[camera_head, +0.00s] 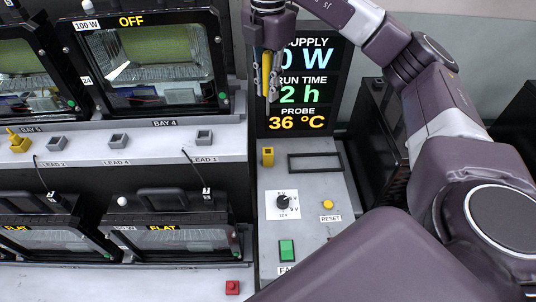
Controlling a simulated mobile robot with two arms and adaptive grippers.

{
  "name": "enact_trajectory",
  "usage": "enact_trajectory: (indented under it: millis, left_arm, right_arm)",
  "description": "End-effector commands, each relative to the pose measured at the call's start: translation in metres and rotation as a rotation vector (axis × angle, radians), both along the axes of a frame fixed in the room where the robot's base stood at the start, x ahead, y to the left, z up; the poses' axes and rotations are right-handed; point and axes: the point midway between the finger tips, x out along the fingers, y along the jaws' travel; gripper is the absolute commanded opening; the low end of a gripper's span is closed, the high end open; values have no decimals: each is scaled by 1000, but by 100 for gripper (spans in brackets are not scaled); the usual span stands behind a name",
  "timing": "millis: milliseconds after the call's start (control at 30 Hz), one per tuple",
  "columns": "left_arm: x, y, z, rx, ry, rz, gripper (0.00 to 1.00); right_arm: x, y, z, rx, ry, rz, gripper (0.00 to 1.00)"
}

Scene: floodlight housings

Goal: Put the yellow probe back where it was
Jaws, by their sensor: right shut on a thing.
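My right gripper (264,88) hangs at the top centre, in front of the dark display. It is shut on the yellow probe (266,66), a slim upright yellow piece between its fingers. The probe is in the air, above and apart from the grey panel. A small yellow holder-like block (267,157) stands on the panel below. Another yellow piece (17,141) sits at the far left by the BAY 5 label. My left gripper is not in view.
The display (299,90) reads PROBE 36 °C and 2 h. The control panel (310,214) has a black frame, a dial (283,202), a yellow reset button (328,204) and a green switch (287,250). Floodlight housings (150,65) fill the left. Grey sockets (118,141) line the ledge.

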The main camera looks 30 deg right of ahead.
Motion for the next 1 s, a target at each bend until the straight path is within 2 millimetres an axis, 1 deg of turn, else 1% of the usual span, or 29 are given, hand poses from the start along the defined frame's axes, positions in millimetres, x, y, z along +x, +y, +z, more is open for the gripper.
enact_trajectory:
  millis: [33, 400, 533, 600, 700, 867, 1000]
  left_arm:
    - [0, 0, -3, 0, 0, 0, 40]
    - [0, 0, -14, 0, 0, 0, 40]
    - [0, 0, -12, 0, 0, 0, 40]
    - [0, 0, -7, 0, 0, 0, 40]
    - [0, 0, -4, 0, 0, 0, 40]
    - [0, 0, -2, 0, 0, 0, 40]
    - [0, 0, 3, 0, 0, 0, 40]
  right_arm:
    - [-1, 1, -11, 0, 5, 0, 0]
    - [-2, 1, -82, 2, 7, 3, 0]
    - [-2, 1, -109, 0, 7, 4, 0]
    - [-2, 0, -122, -2, 7, 2, 0]
    - [-2, 0, -138, -1, 5, 3, 0]
    - [-1, 0, -151, -1, 3, 3, 0]
    - [-2, 0, -171, -1, 6, 2, 0]
